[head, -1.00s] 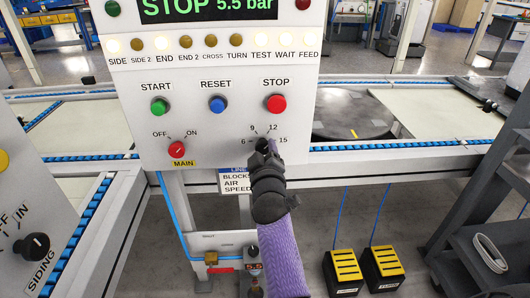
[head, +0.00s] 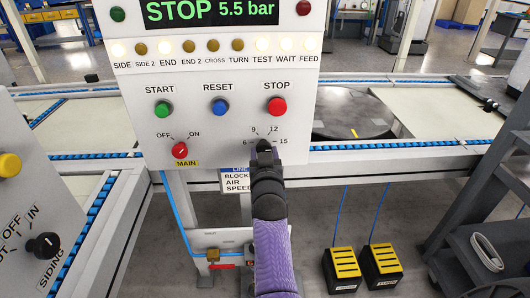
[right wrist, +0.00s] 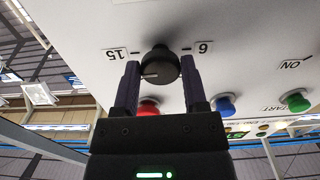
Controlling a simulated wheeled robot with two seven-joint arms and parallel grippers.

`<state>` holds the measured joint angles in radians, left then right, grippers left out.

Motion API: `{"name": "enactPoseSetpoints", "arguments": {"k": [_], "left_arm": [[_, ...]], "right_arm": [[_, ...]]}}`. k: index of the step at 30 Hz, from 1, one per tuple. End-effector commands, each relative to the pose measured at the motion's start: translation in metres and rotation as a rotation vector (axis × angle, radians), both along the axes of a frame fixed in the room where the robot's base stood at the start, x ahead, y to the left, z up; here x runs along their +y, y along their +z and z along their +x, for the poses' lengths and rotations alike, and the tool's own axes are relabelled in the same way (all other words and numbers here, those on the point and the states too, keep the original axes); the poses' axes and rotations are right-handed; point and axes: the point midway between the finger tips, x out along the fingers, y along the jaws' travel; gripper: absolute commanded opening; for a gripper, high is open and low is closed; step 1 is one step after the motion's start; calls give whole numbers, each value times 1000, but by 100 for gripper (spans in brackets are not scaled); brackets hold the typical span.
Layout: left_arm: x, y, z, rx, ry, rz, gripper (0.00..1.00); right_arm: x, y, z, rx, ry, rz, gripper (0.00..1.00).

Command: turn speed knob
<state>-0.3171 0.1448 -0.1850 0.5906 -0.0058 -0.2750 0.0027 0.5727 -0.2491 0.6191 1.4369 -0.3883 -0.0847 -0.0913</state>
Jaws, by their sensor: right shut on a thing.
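The black speed knob (right wrist: 160,62) sits on the white panel among the marks 6, 9, 12 and 15. My right gripper (head: 264,148) reaches it from the front and hides most of it in the head view. In the right wrist view my two dark fingers stand on either side of the knob, and the gripper is shut on it. That view is upside down, with the 15 label (right wrist: 115,54) on the left and the 6 label (right wrist: 204,47) on the right. A white line shows on the knob's lower left there. My left gripper is not in view.
Above the knob are the green START (head: 163,109), blue RESET (head: 220,107) and red STOP (head: 277,106) buttons. The red MAIN knob (head: 180,150) is to its left. The display (head: 208,12) reads STOP 5.5 bar. A siding panel (head: 40,200) stands at the left.

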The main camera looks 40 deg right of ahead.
Motion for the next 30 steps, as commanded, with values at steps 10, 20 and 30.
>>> {"name": "enactPoseSetpoints", "arguments": {"k": [10, 20, 30], "left_arm": [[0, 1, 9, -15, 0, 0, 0], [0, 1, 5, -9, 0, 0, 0], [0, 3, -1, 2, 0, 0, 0]], "right_arm": [[1, -2, 0, -26, 1, 52, 0], [1, -2, 0, -28, 1, 53, 0], [0, -1, 0, -29, 0, 51, 89]]}}
